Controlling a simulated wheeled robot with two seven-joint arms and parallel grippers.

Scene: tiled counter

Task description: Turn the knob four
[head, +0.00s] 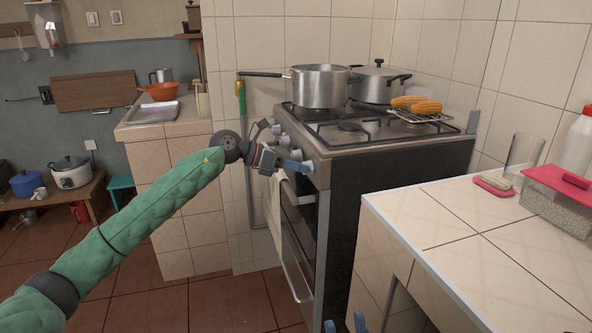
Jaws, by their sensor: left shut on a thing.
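The stove (350,135) has a row of pale knobs along the top of its front panel. My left gripper (299,165) reaches in from the left with its blue fingers at the near end of this row. It is shut on a stove knob (309,167), which it partly hides. Another knob (284,140) shows further back along the panel. I cannot read any number or mark on the knobs. Two blue fingertips of my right gripper (345,325) show at the bottom edge, apart with nothing visible between them.
Two pots, a nearer one (319,87) and a lidded one (375,85), stand on the stove top beside corn (415,103) on a rack. A tiled counter (480,225) is at the right, with a red-lidded container (558,200). A cloth (274,205) hangs at the oven front.

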